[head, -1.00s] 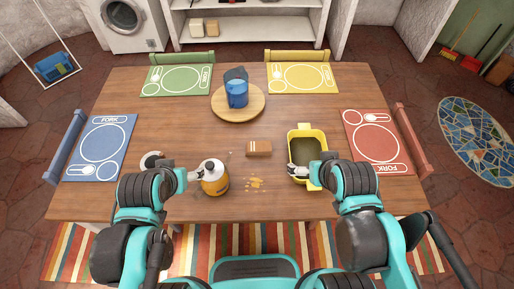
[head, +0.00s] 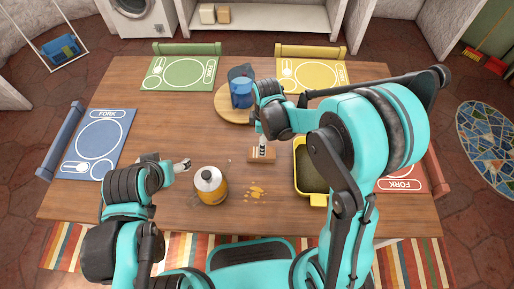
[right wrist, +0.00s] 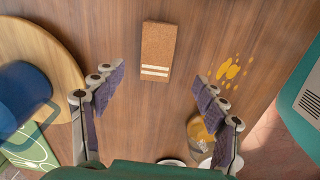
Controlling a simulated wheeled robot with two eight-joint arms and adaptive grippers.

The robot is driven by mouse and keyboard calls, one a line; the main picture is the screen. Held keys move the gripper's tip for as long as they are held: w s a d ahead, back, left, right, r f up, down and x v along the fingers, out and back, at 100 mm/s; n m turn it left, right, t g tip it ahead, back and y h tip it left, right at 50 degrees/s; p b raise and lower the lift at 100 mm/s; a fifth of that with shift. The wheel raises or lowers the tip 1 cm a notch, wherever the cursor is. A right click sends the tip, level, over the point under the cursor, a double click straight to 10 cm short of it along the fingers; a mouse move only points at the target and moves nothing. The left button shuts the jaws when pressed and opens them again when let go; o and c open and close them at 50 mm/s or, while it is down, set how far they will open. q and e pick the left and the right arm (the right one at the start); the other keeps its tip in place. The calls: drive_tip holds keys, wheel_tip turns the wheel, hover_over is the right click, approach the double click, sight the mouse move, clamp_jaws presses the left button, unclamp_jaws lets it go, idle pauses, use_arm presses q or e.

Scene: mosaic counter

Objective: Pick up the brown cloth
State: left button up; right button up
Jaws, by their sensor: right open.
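The brown cloth (head: 262,157) lies as a small folded block on the wooden table, near the middle. In the right wrist view the cloth (right wrist: 157,45) is brown with pale stripes near its lower end. My right gripper (head: 263,146) is above the cloth in the head view and hides part of it. In the right wrist view the right gripper (right wrist: 160,88) is open and empty, its fingers spread wide, with the cloth ahead between them and apart from both. My left gripper (head: 184,165) is beside the yellow and white jar; its finger gap is unclear.
The yellow and white jar (head: 210,190) stands left of yellow spill marks (head: 256,193). A yellow rectangular tub (head: 318,200) is to the right, partly behind my arm. A blue mug (head: 241,93) stands on a round wooden board (head: 225,110). Bare table lies left of the cloth.

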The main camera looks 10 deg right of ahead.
drive_tip(key=shift+w+a+f+n, duration=0.15)
drive_tip(key=shift+f+n, duration=0.05)
drive_tip(key=shift+f, duration=0.3)
drive_tip(key=shift+w+a+f+n, duration=0.15)
drive_tip(key=shift+f+n, duration=0.05)
drive_tip(key=shift+f, duration=0.25)
drive_tip(key=shift+f+b, duration=0.5)
drive_tip(key=shift+f, duration=0.45)
wheel_tip(320, 180, down, 6)
drive_tip(key=b, duration=0.2)
drive_tip(key=shift+w+d+r+b, duration=0.1)
drive_tip(key=shift+w+r+b, duration=0.05)
drive_tip(key=shift+r+b, duration=0.15)
drive_tip(key=c, duration=1.2)
